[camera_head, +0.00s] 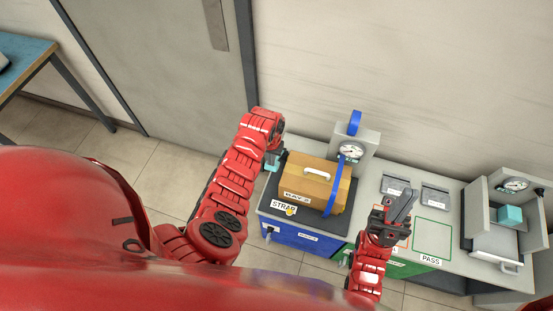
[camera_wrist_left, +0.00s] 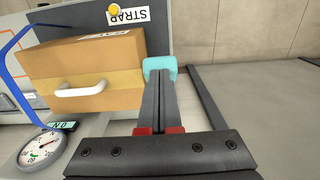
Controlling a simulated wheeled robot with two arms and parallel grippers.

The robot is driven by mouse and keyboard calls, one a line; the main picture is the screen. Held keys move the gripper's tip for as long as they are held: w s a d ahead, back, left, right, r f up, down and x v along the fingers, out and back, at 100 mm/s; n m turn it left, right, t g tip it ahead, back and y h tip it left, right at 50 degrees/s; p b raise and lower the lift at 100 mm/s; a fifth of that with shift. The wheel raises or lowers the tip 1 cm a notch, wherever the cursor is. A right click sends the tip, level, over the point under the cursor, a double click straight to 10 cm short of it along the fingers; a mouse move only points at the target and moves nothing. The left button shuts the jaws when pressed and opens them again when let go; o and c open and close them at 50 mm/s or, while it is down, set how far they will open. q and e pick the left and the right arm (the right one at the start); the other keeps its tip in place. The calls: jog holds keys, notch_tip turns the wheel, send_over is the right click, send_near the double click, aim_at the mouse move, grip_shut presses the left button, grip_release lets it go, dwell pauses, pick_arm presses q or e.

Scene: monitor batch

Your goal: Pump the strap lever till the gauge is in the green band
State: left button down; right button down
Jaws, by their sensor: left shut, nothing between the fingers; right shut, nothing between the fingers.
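The strap machine is a grey post (camera_head: 363,143) with a blue lever-like piece (camera_head: 354,122) on top. Its round gauge (camera_head: 352,150) also shows in the left wrist view (camera_wrist_left: 42,150); I cannot read the needle against any green band. A blue strap (camera_head: 333,196) passes over a tan box (camera_head: 309,183) with a white handle (camera_wrist_left: 82,89). A yellow button (camera_wrist_left: 114,9) is by the STRAP label (camera_head: 284,208). My left gripper (camera_wrist_left: 160,80) is shut beside the box; a teal piece (camera_wrist_left: 160,66) shows at its tips, contact unclear. My right gripper (camera_head: 403,203) is shut and empty, right of the box.
Two grey trays (camera_head: 395,185) and a PASS outline (camera_head: 432,235) lie on the bench to the right. A second gauge station (camera_head: 515,184) holding a teal cube (camera_head: 510,215) stands at the far right. A wall runs behind the bench. A blue table (camera_head: 25,55) is far left.

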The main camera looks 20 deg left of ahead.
pick_arm(q)
jog(key=shift+s+f+b, duration=0.1)
jog(key=shift+f+b, duration=0.8)
jog(key=shift+f, duration=0.3)
notch_tip(320, 180, down, 9)
jog(key=b, duration=0.6)
jog(key=shift+r+b, duration=0.2)
jog(key=shift+b, duration=0.2)
dwell(3.1)
jog(key=shift+r+p, duration=2.5)
jog(key=shift+r, duration=1)
